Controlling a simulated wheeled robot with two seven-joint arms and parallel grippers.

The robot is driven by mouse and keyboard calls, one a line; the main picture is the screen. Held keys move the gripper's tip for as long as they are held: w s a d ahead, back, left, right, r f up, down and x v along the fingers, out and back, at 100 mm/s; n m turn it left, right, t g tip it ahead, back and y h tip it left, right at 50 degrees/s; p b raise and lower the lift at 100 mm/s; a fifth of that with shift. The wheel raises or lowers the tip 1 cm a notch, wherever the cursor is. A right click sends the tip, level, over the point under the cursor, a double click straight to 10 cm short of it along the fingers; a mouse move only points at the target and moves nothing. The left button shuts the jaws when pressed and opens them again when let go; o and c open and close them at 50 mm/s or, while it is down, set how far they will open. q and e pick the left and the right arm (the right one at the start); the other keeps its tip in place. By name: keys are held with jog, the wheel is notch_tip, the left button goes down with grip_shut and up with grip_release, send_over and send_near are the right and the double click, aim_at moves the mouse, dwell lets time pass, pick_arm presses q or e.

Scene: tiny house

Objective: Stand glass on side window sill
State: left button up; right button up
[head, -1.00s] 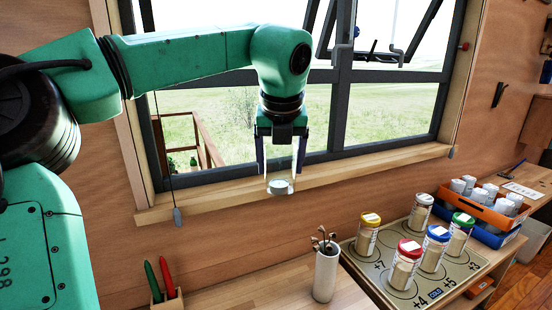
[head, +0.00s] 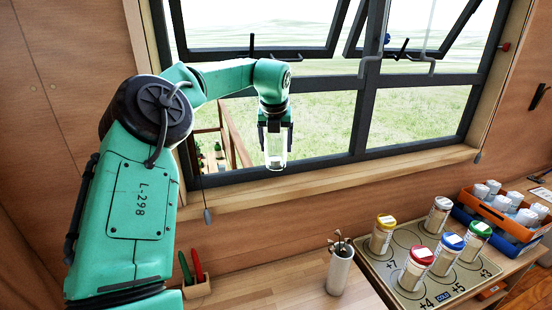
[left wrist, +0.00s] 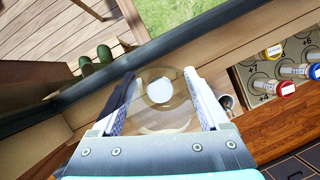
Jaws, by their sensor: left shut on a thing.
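The clear glass (head: 275,152) is held upright in my left gripper (head: 275,128), in front of the window and over the wooden window sill (head: 335,180). My right gripper is not in view.
Below on the right, several lidded jars (head: 415,268) stand on a numbered mat (head: 378,262). A white cup with thin sticks (head: 340,272) and a holder with red and green pens (head: 197,288) stand on the counter. Crates with white cups (head: 490,215) are far right. The sill beside the glass is clear.

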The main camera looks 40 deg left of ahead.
aim_at(276, 165)
pick_arm(q)
jog(key=shift+s+d+f, duration=0.1)
jog(key=shift+d+f, duration=0.05)
jog(key=shift+f, duration=0.7)
jog(key=shift+f+p, duration=0.6)
jog(key=shift+f, duration=0.1)
notch_tip(276, 165, down, 3)
jog(key=p, duration=0.2)
jog(key=shift+r+p, duration=0.2)
jog(key=shift+p, duration=0.15)
jog(key=shift+a+f, duration=0.2)
jog(key=shift+f, duration=0.4)
jog(key=shift+f+b, duration=0.2)
jog(key=shift+b, duration=0.1)
jog(key=o, duration=1.4)
jog(key=shift+r, duration=0.1)
